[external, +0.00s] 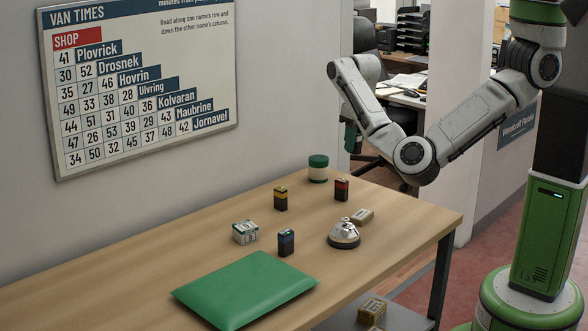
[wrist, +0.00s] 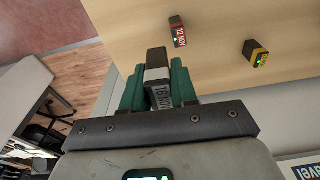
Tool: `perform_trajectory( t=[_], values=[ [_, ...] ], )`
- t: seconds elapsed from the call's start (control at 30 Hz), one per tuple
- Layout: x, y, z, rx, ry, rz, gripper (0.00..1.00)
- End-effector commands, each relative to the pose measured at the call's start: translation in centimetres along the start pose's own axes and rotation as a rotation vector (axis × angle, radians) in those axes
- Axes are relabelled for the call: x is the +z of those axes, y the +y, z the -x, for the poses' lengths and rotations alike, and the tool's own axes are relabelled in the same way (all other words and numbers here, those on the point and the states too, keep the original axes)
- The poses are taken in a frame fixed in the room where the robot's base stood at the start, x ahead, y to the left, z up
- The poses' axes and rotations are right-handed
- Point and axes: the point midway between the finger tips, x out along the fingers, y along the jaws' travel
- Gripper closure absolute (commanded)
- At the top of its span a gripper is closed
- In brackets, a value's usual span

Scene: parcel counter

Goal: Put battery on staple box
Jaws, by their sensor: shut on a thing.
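My gripper (wrist: 156,68) has teal fingers shut on a small block-shaped battery (wrist: 157,72), dark on top with a pale printed side. In the external view the gripper is mostly hidden behind my arm, over the far end of the counter; the held battery cannot be made out there. A red-and-black battery (external: 341,189), a yellow-and-black battery (external: 281,198) and a blue-and-black battery (external: 286,242) stand on the counter. A white printed box (external: 246,232) and a small tan box (external: 362,215) are there; I cannot tell which is the staple box.
A silver bell (external: 344,233) stands beside the tan box. A green-and-white cylinder (external: 318,168) is at the far end. A green padded envelope (external: 245,290) covers the near part of the counter (external: 180,260). Another tan box (external: 372,310) sits below the counter.

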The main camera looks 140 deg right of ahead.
Motion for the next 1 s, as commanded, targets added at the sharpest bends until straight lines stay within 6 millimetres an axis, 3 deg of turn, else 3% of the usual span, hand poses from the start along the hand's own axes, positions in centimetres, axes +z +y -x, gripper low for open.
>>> perform_trajectory(
  t=[0.17, 0.4, 0.6, 0.77, 1.0],
  values=[
    [4.8, 0.0, 1.8, 0.007, 0.002, -0.101, 1.00],
    [12.9, 1.5, 3.2, 0.031, 0.000, -0.265, 1.00],
    [17.1, 2.5, 3.7, 0.041, 0.000, -0.342, 1.00],
    [17.7, 2.1, 3.4, 0.045, 0.000, -0.357, 1.00],
    [15.4, -1.9, 0.8, 0.048, -0.001, -0.355, 1.00]
  ],
)
